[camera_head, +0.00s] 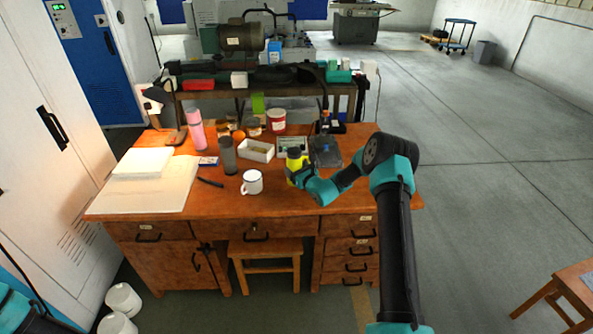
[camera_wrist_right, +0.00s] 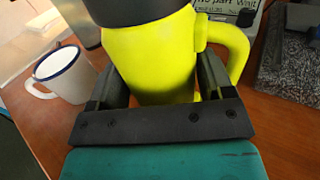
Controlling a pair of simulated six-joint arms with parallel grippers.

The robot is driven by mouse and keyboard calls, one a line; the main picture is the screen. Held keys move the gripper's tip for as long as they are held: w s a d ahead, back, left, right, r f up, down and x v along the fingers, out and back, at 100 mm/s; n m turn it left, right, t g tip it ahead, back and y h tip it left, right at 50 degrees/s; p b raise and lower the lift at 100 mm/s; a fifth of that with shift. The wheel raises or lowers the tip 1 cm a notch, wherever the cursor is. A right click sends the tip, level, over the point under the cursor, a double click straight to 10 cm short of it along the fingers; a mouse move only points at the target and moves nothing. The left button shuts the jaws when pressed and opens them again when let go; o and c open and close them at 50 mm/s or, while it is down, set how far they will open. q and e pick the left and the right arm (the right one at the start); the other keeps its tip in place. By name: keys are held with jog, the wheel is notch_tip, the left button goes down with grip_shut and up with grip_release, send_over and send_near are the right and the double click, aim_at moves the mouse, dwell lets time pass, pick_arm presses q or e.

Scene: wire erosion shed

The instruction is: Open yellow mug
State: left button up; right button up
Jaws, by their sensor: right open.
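The yellow mug (camera_head: 291,164) stands upright on the wooden desk, right of its middle. Its dark lid (camera_wrist_right: 130,8) is on top and is cut off by the upper edge of the right wrist view. The mug's yellow body (camera_wrist_right: 150,55) fills the middle of that view, with its handle (camera_wrist_right: 238,48) on the right. My right gripper (camera_head: 296,177) is at the mug's near side. Its open fingers (camera_wrist_right: 160,82) lie on either side of the body; I cannot tell whether they touch it. My left gripper is out of view.
A white mug (camera_head: 252,183) stands to the left on the desk (camera_head: 275,215). A grey cylinder (camera_head: 228,156), a white box (camera_head: 262,151) and a dark device (camera_head: 325,152) are nearby. The desk's front middle is clear.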

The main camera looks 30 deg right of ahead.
jog(key=shift+w, duration=0.55)
jog(key=shift+c, duration=0.5)
jog(key=shift+r, duration=0.1)
jog(key=c, duration=0.7)
